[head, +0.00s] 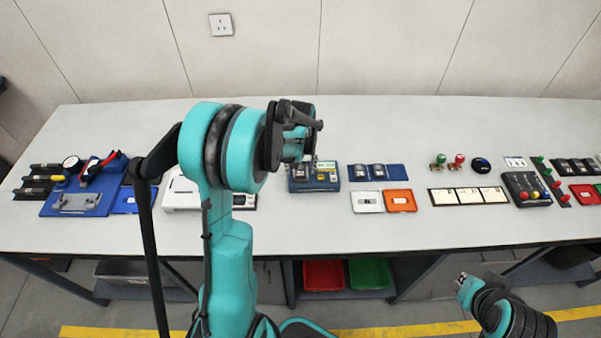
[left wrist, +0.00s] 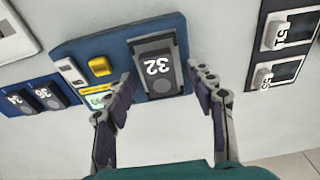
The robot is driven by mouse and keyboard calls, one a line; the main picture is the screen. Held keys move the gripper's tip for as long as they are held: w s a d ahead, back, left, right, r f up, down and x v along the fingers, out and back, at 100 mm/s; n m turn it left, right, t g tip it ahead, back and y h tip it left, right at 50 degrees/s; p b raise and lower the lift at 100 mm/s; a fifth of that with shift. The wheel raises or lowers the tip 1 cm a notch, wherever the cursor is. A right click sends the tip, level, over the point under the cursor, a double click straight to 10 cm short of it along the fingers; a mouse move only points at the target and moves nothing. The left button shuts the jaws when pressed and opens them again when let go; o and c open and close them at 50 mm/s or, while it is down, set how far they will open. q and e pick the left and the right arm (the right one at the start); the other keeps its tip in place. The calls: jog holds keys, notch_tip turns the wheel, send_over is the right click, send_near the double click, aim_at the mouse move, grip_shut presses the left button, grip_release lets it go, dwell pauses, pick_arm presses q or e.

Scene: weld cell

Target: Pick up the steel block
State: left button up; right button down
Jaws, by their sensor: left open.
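A dark grey block marked 32 (left wrist: 157,72), which looks like the steel block, sits in a recess of a blue fixture (left wrist: 112,44) in the left wrist view. The fixture also shows in the head view (head: 312,187), partly behind my left gripper. My left gripper (left wrist: 161,78) is open, with one finger on each side of the block in the picture. I cannot tell whether the fingers touch it. In the head view my left gripper (head: 308,150) is over the fixture. My right gripper (head: 467,288) is low in front of the table; its fingers are unclear.
The fixture has a yellow button (left wrist: 99,66) and a green display (left wrist: 97,99). A blue tray (head: 395,172) with numbered blocks and an orange tray (head: 400,201) lie to its right. A white device (head: 182,195) lies left. The back of the grey table (head: 400,125) is clear.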

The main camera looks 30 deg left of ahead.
pick_arm(q)
jog(key=shift+r, duration=0.1)
grip_shut()
